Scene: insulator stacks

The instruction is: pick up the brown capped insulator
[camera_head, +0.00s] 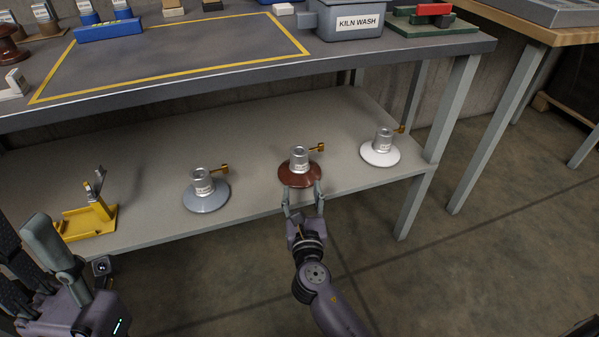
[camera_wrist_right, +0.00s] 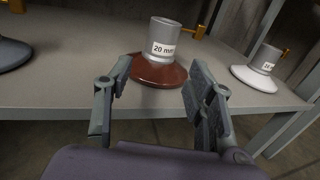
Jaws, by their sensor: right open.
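The brown capped insulator (camera_head: 300,176) stands upright on the lower shelf, a brown disc with a grey metal cap and a brass pin pointing right. In the right wrist view the brown insulator (camera_wrist_right: 158,72) shows a label reading "20 mm". My right gripper (camera_head: 303,192) is open at the shelf's front edge, its fingers just in front of the brown disc; whether they touch it I cannot tell. In the wrist view the right gripper's fingers (camera_wrist_right: 155,85) stand apart with the insulator beyond and between them. My left gripper (camera_head: 50,260) is at the lower left, its fingers partly cut off.
On the lower shelf (camera_head: 260,125), a grey insulator (camera_head: 206,196) stands left and a white insulator (camera_head: 380,153) right. A yellow stand (camera_head: 88,220) is further left. The upper tabletop (camera_head: 170,65) overhangs the shelf, with a "KILN WASH" bin (camera_head: 345,20) on it.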

